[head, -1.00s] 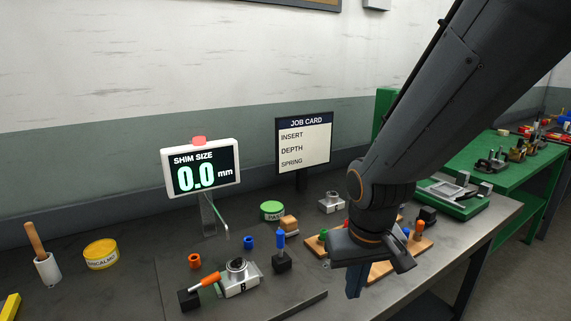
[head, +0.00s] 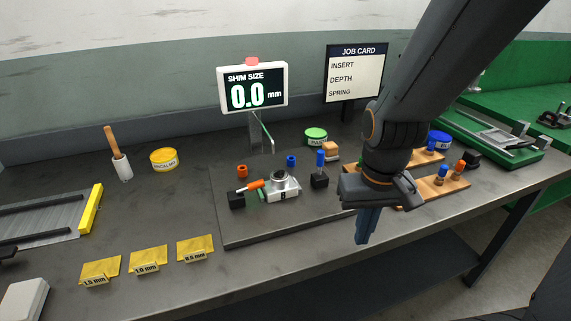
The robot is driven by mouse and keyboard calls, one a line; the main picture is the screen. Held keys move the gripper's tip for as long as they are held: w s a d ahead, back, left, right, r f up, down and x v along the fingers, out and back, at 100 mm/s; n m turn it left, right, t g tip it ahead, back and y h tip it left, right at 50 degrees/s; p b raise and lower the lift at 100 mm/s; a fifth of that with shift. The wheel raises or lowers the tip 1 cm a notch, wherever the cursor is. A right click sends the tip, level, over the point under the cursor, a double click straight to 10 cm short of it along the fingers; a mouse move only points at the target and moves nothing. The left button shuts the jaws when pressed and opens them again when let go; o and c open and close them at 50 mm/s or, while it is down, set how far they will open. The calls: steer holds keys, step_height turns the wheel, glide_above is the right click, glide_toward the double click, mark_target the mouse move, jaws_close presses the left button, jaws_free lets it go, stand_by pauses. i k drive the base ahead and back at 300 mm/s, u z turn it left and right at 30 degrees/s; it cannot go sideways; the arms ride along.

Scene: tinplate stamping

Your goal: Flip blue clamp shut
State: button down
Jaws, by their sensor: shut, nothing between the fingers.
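The blue clamp (head: 320,158) has its blue handle standing upright on a small black block (head: 320,181). It stands right of a silver fixture (head: 284,187) on the dark plate. The orange clamp (head: 254,185) on the fixture's left has its handle lying nearly flat towards it. My gripper (head: 362,238) points down with its fingers together and empty. In the picture it is right of the blue clamp and lower, apart from it, over the front part of the bench.
Wooden blocks with coloured pegs (head: 445,186) are partly hidden behind my arm. A shim display (head: 252,88) reads 0.0 mm, with a job card (head: 355,73) beside it. Yellow shims (head: 148,259) lie front left. The plate's front (head: 270,228) is clear.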

mark_target(320, 152)
steer(key=u, duration=1.5)
steer(key=k, duration=0.75)
steer(key=z, duration=1.2)
steer(key=i, duration=0.75)
steer(key=z, duration=0.35)
